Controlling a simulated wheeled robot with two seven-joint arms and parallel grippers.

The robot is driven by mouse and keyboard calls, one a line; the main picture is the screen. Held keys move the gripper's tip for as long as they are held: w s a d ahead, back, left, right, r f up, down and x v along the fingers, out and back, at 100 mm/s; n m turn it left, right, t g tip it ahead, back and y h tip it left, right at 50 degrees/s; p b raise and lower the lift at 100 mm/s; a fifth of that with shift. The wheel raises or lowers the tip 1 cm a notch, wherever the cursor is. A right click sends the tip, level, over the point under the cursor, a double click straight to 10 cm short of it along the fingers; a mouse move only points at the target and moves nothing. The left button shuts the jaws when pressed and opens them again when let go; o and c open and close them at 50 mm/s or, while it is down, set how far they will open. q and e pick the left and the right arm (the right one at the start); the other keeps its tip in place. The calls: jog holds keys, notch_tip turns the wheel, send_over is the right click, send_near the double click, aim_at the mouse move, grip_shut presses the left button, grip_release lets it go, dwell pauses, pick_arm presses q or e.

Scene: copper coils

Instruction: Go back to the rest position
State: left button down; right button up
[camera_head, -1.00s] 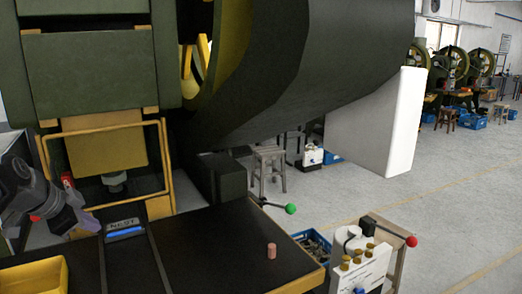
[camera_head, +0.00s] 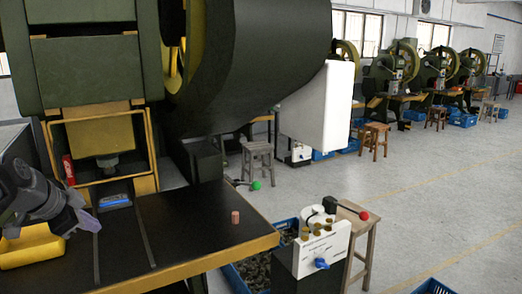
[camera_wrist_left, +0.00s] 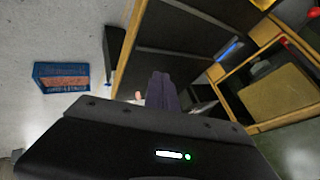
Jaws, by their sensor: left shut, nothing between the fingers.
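My left gripper (camera_head: 84,218) is at the left of the head view, shut and empty. It hangs above the table edge by the yellow bin, partly in front of it. In the left wrist view its closed fingers (camera_wrist_left: 160,92) point toward the dark table. A copper coil (camera_head: 235,217) stands upright on the black table (camera_head: 185,235), well to the right of the gripper and apart from it. My right gripper is not in view.
The green press (camera_head: 90,75) rises behind the table. A yellow bin (camera_head: 30,249) sits at the table's left, and a blue-marked block (camera_head: 115,201) lies under the press. A white control box (camera_head: 322,250) and wooden stool (camera_head: 358,235) stand right.

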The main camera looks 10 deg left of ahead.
pick_arm(q)
jog(key=w+d+f+n+g+h+b, duration=0.1)
jog(key=d+f+n+b, duration=0.1)
jog(key=d+f, duration=0.8)
jog(key=d+f+n+g+h+b, duration=0.1)
jog(key=d+f, duration=0.2)
jog(key=f, duration=1.4)
jog(key=w+d+f+n+g+b, duration=0.1)
jog(key=d+f+n+b, duration=0.1)
jog(key=d+f, duration=0.8)
jog(key=s+d+f+n+g+b, duration=0.1)
jog(key=s+d+f, duration=0.2)
jog(key=f, duration=0.3)
jog(key=s+d+f+n+h+b, duration=0.1)
jog(key=s+d+f, duration=0.1)
jog(key=s+f, duration=0.3)
jog(key=s+d+f+n+g+b, duration=0.1)
jog(key=s+d+f, duration=0.15)
jog(key=f, duration=0.45)
jog(key=s+d+f+n, duration=0.1)
jog(key=s+d+f, duration=0.1)
jog(key=s, duration=0.3)
jog(key=s+d+f+n+g+b, duration=0.1)
jog(key=s+d+f, duration=0.2)
jog(key=s, duration=0.3)
jog(key=s+d+f+g+h, duration=0.1)
jog(key=s+d+f, duration=0.2)
jog(key=s+d, duration=0.1)
jog(key=shift+s+n+b, duration=0.4)
jog(key=shift+s, duration=0.3)
